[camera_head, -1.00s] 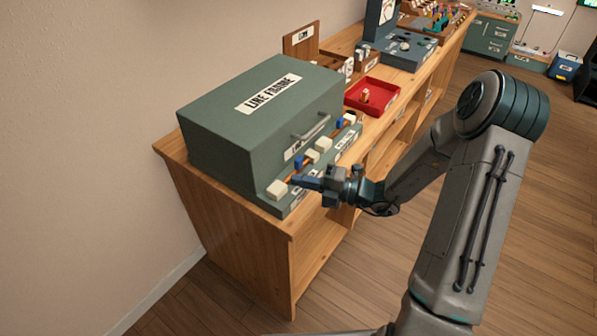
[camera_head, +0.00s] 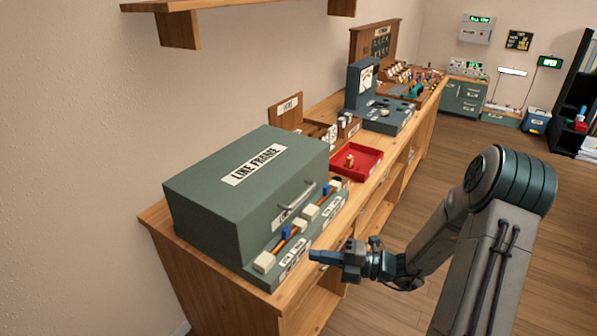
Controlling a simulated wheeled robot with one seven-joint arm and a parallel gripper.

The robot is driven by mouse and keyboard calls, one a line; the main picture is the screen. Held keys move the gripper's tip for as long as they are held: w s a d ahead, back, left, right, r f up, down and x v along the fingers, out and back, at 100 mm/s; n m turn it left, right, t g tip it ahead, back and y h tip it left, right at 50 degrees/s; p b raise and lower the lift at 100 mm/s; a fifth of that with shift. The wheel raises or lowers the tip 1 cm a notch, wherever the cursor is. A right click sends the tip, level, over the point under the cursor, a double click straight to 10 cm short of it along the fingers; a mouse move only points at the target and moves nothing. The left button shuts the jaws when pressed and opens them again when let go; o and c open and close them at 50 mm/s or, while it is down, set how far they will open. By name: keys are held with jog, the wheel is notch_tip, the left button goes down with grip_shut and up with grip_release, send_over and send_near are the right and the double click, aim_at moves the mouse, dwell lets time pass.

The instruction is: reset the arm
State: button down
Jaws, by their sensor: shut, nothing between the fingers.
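My gripper (camera_head: 318,257) is shut and empty. It points left, in front of the grey-green line frame box (camera_head: 225,190) and apart from its row of keys. My arm reaches in from the right side of the picture, with its elbow bent high at the right. The box stands on the near end of the wooden bench (camera_head: 160,222). Its front ledge carries cream blocks (camera_head: 265,262) and blue blocks (camera_head: 286,232) joined by orange pieces.
A red tray (camera_head: 372,163) holding a small tan piece lies behind the box. A grey device with a dial (camera_head: 363,85) stands farther along the bench. A wooden shelf (camera_head: 200,5) hangs at the upper left. The floor (camera_head: 445,145) beyond my arm is clear.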

jog(key=s+a+r+n+g+h, duration=0.2)
jog(key=s+n+g+h, duration=0.3)
jog(key=n, duration=0.5)
jog(key=s+a+r+n+g+h, duration=0.1)
jog(key=s+r+n+g+h, duration=0.15)
jog(key=s+n, duration=0.55)
jog(key=s+d+r+n+t+h, duration=0.2)
jog(key=d+r+n+h, duration=0.2)
jog(key=n, duration=0.6)
jog(key=s+d+r+n+t+h+p, duration=0.1)
jog(key=s+d+r+n+t+h, duration=0.1)
jog(key=n, duration=0.9)
jog(key=shift+s+d+r+t+h+p, duration=0.45)
jog(key=shift+d+r+h, duration=0.45)
jog(key=shift+r+h, duration=0.7)
jog(key=shift+s+f+h, duration=0.1)
jog(key=shift+f+h, duration=0.15)
jog(key=shift+f, duration=0.05)
